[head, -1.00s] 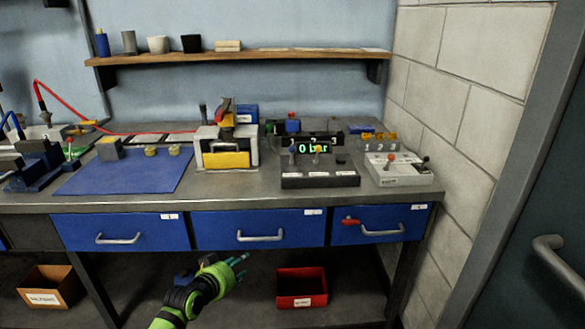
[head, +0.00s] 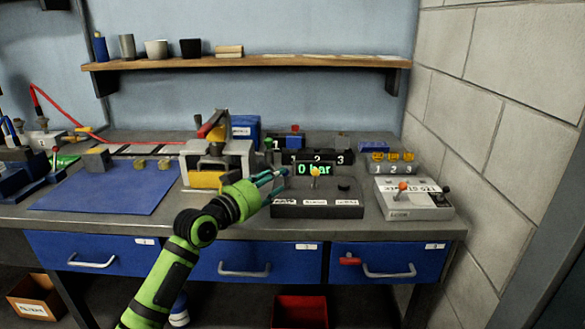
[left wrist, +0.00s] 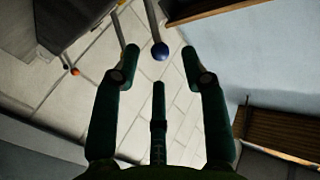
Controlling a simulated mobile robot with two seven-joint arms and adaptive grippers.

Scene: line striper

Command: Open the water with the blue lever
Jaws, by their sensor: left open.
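A lever with a blue ball knob (left wrist: 160,50) shows in the left wrist view, a little beyond the gap between my fingertips. In the head view I cannot make this knob out; my fingers cover that area. My left gripper (head: 278,181) is open and empty, at the left end of a black control box (head: 318,208). In the left wrist view its fingers (left wrist: 160,62) spread on either side of the lever's line. I cannot tell whether they touch it. A green display (head: 314,169) behind the box reads 0 bar. My right gripper is out of view.
A yellow-knobbed lever (head: 315,171) stands mid-box. A grey box (head: 412,208) with orange and dark knobs stands to the right. A grey and yellow machine (head: 218,165) is close on the left. A blue mat (head: 105,195) lies farther left. Blue drawers (head: 258,264) are below.

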